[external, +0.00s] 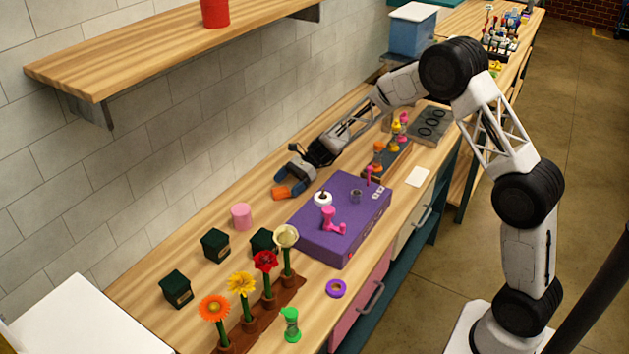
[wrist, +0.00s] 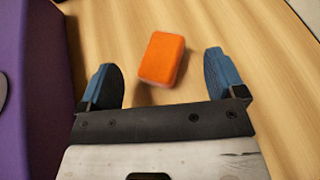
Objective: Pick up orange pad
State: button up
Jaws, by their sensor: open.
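The orange pad (external: 289,192) is a small block on the wooden bench, behind the purple box near the wall. In the wrist view the orange pad (wrist: 161,59) lies ahead of and between my two blue-tipped fingers, nearer the left one, slightly tilted in the picture. My gripper (external: 292,178) is low over the bench at the pad. In the wrist view my gripper (wrist: 166,80) is open, with bare bench on both sides of the pad. I cannot tell the exact height of the fingers above the bench.
The purple box (external: 340,225) with pink and white parts stands close by; its side (wrist: 35,90) fills the wrist view's left edge. A pink cylinder (external: 241,217) and dark green boxes (external: 215,245) stand left. Potted flowers (external: 266,262) stand in front. A shelf (external: 170,45) hangs above.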

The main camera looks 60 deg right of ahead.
aim_at(281, 193)
jog(key=shift+x, duration=1.4)
jog(key=c, duration=1.3)
